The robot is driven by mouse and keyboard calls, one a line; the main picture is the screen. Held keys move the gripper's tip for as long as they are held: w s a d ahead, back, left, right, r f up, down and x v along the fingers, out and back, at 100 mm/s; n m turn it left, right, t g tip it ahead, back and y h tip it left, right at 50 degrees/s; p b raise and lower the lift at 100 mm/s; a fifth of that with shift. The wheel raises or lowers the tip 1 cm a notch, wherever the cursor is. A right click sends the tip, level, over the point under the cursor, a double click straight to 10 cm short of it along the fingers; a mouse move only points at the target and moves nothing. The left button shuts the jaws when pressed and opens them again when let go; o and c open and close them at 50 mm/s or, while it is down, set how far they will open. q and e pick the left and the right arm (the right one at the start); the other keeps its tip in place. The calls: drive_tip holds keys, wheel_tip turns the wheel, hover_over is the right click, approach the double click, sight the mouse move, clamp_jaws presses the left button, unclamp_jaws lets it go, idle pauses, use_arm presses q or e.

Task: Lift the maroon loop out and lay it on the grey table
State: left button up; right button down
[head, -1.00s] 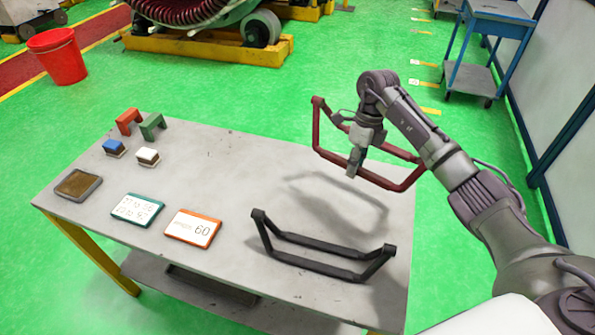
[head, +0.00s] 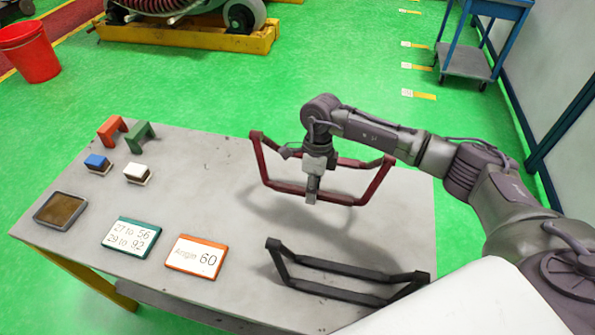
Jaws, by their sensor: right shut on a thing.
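The maroon loop (head: 373,187) is a six-sided frame held above the far right part of the grey table (head: 205,180). My right gripper (head: 311,195) is shut on the loop's near long bar, around its middle. A shadow lies on the table below the loop, and the loop looks clear of the top. The gripper hides part of the loop's near bar. My left gripper is not in view.
A black loop (head: 345,275) lies at the table's front right, close to the shadow. Two signs (head: 133,236), a tray (head: 61,210), two brushes (head: 137,173) and red and green brackets (head: 112,130) stand on the left. The table's middle is clear.

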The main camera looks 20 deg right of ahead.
drive_tip(key=shift+w, duration=0.4)
drive_tip(key=shift+w+a, duration=0.1)
drive_tip(key=shift+w, duration=0.1)
drive_tip(key=shift+s+f+b, duration=0.4)
drive_tip(key=shift+f+b, duration=0.05)
drive_tip(key=shift+f, duration=0.4)
wheel_tip(320, 180, down, 3)
drive_tip(key=shift+w+f+b, duration=0.15)
drive_tip(key=shift+f+b, duration=0.05)
drive_tip(key=shift+b, duration=1.05)
drive_tip(key=shift+r, duration=0.2)
drive_tip(key=shift+f, duration=0.25)
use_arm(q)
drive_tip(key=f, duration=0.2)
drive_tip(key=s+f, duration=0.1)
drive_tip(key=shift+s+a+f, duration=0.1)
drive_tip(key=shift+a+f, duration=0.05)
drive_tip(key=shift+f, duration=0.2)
use_arm(e)
drive_tip(key=shift+a, duration=0.1)
